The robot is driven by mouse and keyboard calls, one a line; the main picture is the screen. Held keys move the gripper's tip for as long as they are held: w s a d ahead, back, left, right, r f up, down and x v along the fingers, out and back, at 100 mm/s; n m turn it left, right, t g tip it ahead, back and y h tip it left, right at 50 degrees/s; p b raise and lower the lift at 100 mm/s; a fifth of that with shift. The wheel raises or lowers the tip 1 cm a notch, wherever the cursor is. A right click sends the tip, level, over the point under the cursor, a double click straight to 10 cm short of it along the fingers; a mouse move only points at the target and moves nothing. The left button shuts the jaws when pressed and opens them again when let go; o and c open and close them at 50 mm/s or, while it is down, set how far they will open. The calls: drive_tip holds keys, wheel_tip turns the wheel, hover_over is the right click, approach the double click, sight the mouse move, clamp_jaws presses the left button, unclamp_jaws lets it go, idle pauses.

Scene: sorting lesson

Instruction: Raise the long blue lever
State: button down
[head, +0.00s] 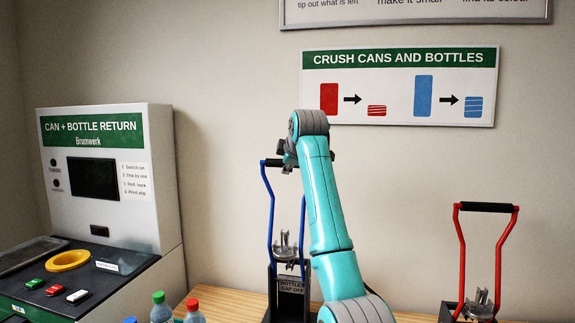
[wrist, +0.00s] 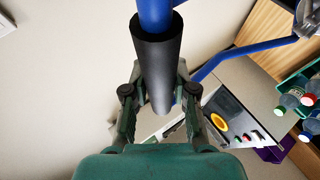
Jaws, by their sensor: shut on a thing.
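The long blue lever (head: 270,222) stands upright on the bottle crusher (head: 291,285), with its black grip (head: 271,163) at the top. My gripper (head: 290,160) is at the grip's height, partly hidden by my teal arm in the head view. In the wrist view, my gripper (wrist: 160,100) is shut on the black grip (wrist: 155,60), with one finger on each side. The blue lever (wrist: 240,50) runs off to the right there.
A red lever (head: 461,255) with a black grip stands on another crusher at right. The can and bottle return machine (head: 105,185) is at left, with a yellow ring (head: 67,260) on its counter. Bottles (head: 161,308) stand at the front. The wall is close behind.

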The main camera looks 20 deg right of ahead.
drive_tip(key=shift+d+r, duration=0.2)
drive_tip(key=shift+r, duration=0.15)
drive_tip(key=c, duration=0.9)
unclamp_jaws()
drive_tip(key=shift+w+d+f, duration=0.1)
drive_tip(key=shift+w, duration=0.05)
drive_tip(key=shift+f, duration=0.1)
drive_tip(key=v, duration=1.2)
drive_tip(key=shift+f, duration=0.1)
